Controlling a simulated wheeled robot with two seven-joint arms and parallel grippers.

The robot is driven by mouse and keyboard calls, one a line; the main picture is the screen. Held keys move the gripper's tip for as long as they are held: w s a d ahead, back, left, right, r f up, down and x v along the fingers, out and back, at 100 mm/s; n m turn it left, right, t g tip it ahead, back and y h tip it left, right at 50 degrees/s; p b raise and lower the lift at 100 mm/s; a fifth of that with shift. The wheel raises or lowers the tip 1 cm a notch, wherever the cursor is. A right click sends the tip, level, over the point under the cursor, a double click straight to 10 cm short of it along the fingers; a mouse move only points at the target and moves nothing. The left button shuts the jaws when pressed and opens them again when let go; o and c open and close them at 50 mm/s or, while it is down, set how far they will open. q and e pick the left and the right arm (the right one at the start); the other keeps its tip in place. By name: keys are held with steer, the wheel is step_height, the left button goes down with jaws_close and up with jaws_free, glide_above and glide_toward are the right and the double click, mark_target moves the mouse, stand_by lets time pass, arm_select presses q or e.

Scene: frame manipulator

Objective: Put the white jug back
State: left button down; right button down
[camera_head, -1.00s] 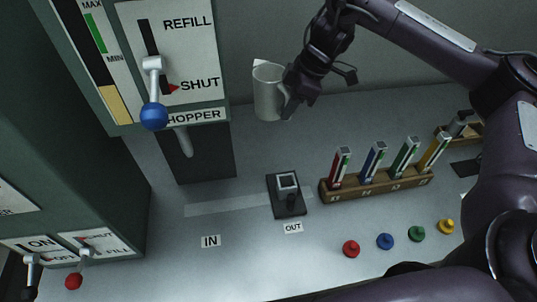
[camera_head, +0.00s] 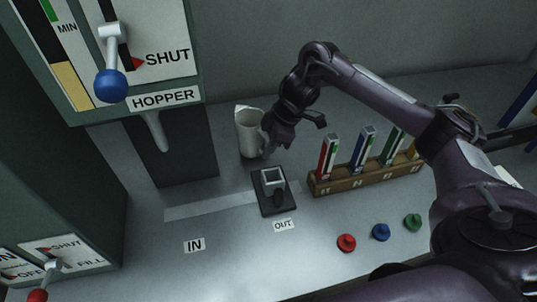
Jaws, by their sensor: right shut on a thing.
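The white jug (camera_head: 249,135) is upright near the back of the counter, just behind the small black stand marked OUT (camera_head: 273,205). Its base is at or just above the counter; I cannot tell if it touches. My right gripper (camera_head: 268,133) is at the jug's right side, shut on it, and the fingertips are partly hidden. My left gripper is not in view.
A green hopper (camera_head: 165,97) with a blue-knobbed lever (camera_head: 110,85) and a spout (camera_head: 157,132) stands left of the jug. A wooden rack (camera_head: 345,184) of coloured upright pieces is to the right. Coloured knobs (camera_head: 347,243) are in front. The counter near the IN label (camera_head: 194,245) is clear.

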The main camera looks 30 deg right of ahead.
steer(key=shift+f, duration=1.2)
steer(key=c, duration=1.4)
jaws_free()
steer(key=shift+f, duration=0.15)
steer(key=shift+o, duration=0.2)
steer(key=p+v, duration=0.3)
steer(key=v, duration=0.9)
steer(key=shift+s, duration=0.1)
